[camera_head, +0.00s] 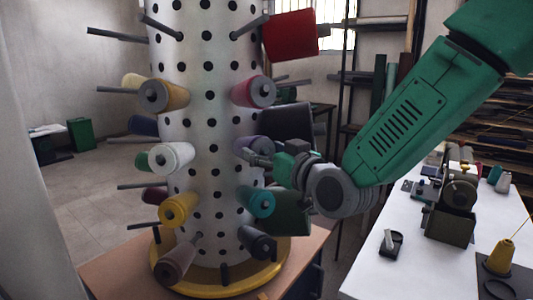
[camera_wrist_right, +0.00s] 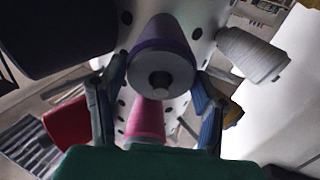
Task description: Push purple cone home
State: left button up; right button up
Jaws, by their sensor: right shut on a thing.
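The purple cone (camera_head: 247,143) is on the right-hand part of a white, dotted column (camera_head: 208,120), partly hidden behind my right gripper (camera_head: 262,157). My left gripper is in neither view.
Around it are a pink cone (camera_head: 254,91), a teal cone (camera_head: 257,202), a dark cone (camera_head: 286,122) and a red cone (camera_head: 290,36). Bare pegs (camera_head: 118,34) stick out. The column stands on a yellow base (camera_head: 165,275). A white table (camera_head: 420,270) with tools is at right.

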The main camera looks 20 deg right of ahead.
jog(key=o, duration=1.1)
jog(key=shift+o, duration=0.9)
jog(key=shift+w+a, duration=0.25)
jog(key=shift+s, duration=0.15)
jog(key=v, duration=1.2)
jog(key=s+d+f+m+g+h+b, duration=0.1)
jog(key=s+f+g, duration=0.15)
jog(key=f, duration=0.85)
jog(key=s+d+f+g+h+b, duration=0.1)
jog(key=s+f+g, duration=0.15)
jog(key=f, duration=0.75)
jog(key=s+d+f+m+g+h+b, duration=0.1)
jog(key=f+g+b, duration=0.15)
jog(key=f, duration=0.85)
jog(key=s+d+f+g+h+b, duration=0.1)
jog(key=s+d+f+g, duration=0.2)
jog(key=s+f, duration=0.7)
jog(key=s+d+f+m+g+h+b, duration=0.1)
jog(key=s+d+f+g, duration=0.1)
jog(key=s+f+g, duration=0.4)
jog(key=s+f, duration=0.4)
jog(key=s, duration=0.2)
jog(key=shift+d+f+h, duration=0.4)
